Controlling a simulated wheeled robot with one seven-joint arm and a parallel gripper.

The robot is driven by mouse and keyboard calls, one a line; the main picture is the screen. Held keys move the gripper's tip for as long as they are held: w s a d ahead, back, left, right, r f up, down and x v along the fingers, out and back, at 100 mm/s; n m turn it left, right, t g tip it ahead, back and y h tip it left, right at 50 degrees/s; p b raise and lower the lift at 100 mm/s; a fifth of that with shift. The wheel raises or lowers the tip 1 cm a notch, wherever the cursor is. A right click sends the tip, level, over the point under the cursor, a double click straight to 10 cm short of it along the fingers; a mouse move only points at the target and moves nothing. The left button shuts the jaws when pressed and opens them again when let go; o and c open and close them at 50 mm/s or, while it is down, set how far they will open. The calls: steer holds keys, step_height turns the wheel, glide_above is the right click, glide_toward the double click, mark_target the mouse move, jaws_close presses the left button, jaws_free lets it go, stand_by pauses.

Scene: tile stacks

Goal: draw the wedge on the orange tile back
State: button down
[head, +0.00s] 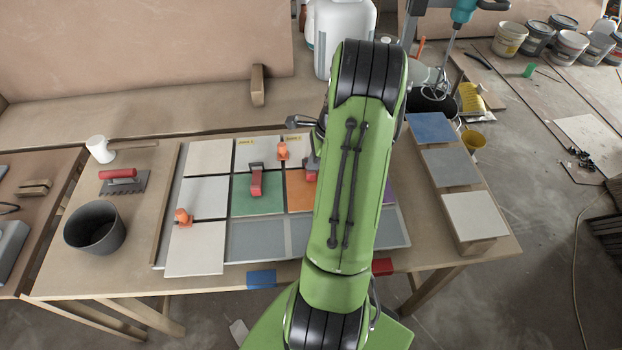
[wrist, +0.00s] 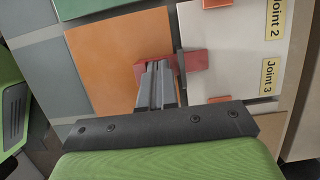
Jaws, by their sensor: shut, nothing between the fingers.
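The orange tile (wrist: 105,58) lies at the left centre of the wrist view. In the head view its left part (head: 298,198) shows beside my green arm. A red wedge (wrist: 141,74) sits at the tile's edge with a dark grey upright bar (wrist: 181,68) beside it. A red part (wrist: 197,60) shows on the bar's far side, over the pale tile. The red-and-grey piece also shows in the head view (head: 311,170), partly behind my arm. My gripper (wrist: 157,66) is shut and empty, its fingertips over the red wedge; I cannot tell whether they touch.
A green tile (head: 262,205) carries a similar red piece (head: 256,184). Orange clips (head: 282,151) (head: 182,216) stand on pale tiles nearby. A dark bucket (head: 95,228) and a trowel (head: 122,179) are at left; separate tiles (head: 450,166) are at right.

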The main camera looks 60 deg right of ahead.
steer(key=shift+f, duration=0.3)
steer(key=shift+r, duration=0.15)
stand_by(0.7)
steer(key=shift+s+a+r, duration=0.1)
steer(key=shift+s+a, duration=0.05)
steer(key=shift+a, duration=0.05)
steer(key=shift+s+a+r, duration=0.2)
steer(key=shift+s+a, duration=0.4)
steer(key=shift+a, duration=0.05)
steer(key=shift+s+a+r, duration=0.15)
steer(key=shift+s+a, duration=0.4)
steer(key=shift+a, duration=0.05)
steer(key=r+p, duration=0.6)
steer(key=shift+w+d, duration=0.2)
stand_by(0.5)
